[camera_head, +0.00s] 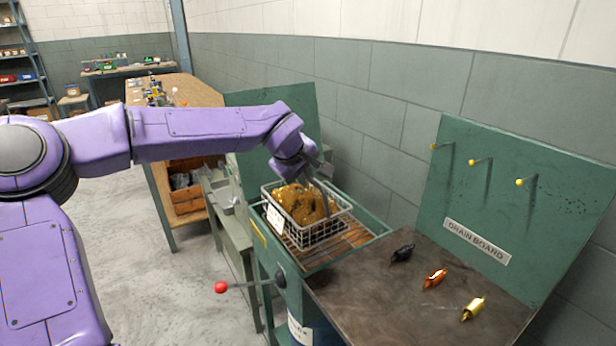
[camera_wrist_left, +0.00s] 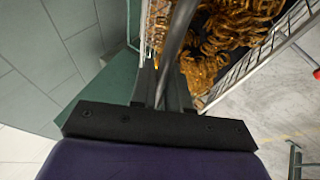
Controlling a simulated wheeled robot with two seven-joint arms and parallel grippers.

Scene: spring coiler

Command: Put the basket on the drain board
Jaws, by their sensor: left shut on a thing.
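The wire basket (camera_head: 322,231) is full of golden-brown coiled pieces and carries a white tag on its front left side. It is over the slatted top of a green machine, left of the drain board; I cannot tell whether it touches the slats. My left gripper (camera_head: 318,172) is shut on the basket's handle, above the load. The left wrist view shows the dark fingers around the handle (camera_wrist_left: 176,45), with the basket (camera_wrist_left: 292,38) beyond. The drain board (camera_head: 375,298) is a dark flat top with a green labelled back panel. My right gripper is not in view.
On the drain board lie a black piece (camera_head: 402,253), an orange piece (camera_head: 435,277) and a gold piece (camera_head: 473,308). Three yellow-tipped pegs stick out of its back panel. A red-knobbed lever (camera_head: 221,287) juts from the machine's front. The board's left and front areas are bare.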

